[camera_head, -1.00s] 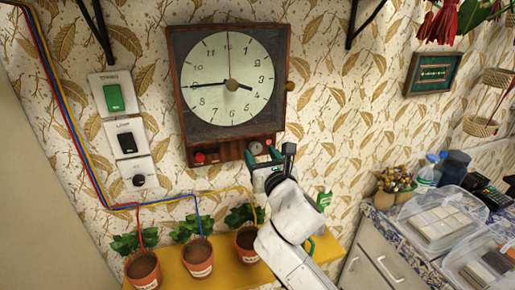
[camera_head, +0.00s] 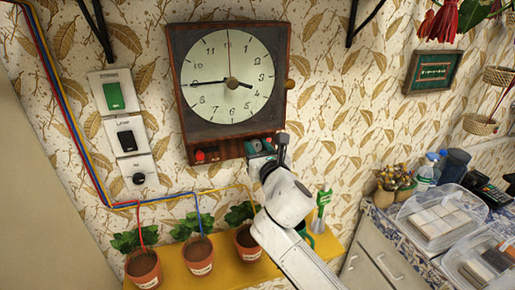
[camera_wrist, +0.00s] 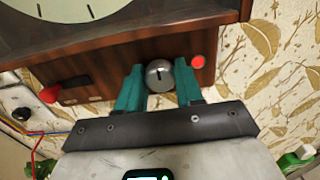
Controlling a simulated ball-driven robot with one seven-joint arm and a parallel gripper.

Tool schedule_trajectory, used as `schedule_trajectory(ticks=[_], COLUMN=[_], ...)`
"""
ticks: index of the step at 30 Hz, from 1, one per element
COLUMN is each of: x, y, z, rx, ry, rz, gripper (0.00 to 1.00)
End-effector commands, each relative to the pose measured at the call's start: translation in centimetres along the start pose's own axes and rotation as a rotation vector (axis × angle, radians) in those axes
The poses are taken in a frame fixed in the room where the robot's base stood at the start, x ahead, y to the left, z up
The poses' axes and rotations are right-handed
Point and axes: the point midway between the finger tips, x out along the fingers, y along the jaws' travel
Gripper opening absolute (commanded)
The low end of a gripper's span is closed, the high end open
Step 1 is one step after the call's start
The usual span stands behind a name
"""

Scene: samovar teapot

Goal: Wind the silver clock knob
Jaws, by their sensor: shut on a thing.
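The wall clock (camera_head: 228,75) has a brown wooden case and a pale dial, and hangs tilted in the head view. The silver knob (camera_wrist: 160,76) sits on the wooden base panel of the clock (camera_wrist: 110,72) and shows a dark slot running roughly upright. My gripper (camera_wrist: 160,88) has its teal fingers on either side of the knob and is shut on it. In the head view my gripper (camera_head: 262,150) is at the lower right of the clock's base and hides the knob.
A small red button (camera_wrist: 198,61) is right of the knob, and a red knob (camera_wrist: 50,93) is to the left. Potted plants (camera_head: 198,256) stand on a yellow shelf (camera_head: 231,277) below. Wall switches (camera_head: 113,95) are left of the clock. A counter with clear boxes (camera_head: 440,218) is at the right.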

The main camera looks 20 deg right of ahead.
Motion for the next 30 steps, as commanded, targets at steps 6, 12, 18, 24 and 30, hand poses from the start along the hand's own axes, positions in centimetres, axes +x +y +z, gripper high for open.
schedule_trajectory(ticks=[6,12,18,24,30], x=[-0.01,-0.01,-0.01,0.0,-0.01], y=[-0.01,-0.02,-0.03,-0.04,-0.06], z=[-0.01,0.0,0.04,0.08,0.02], rx=[0.0,0.012,0.078,0.219,0.405], ry=[0.0,0.0,0.0,0.0,0.0], rz=[0.0,0.0,0.0,0.0,0.001], gripper=[0.06,0.05,0.05,0.05,0.05])
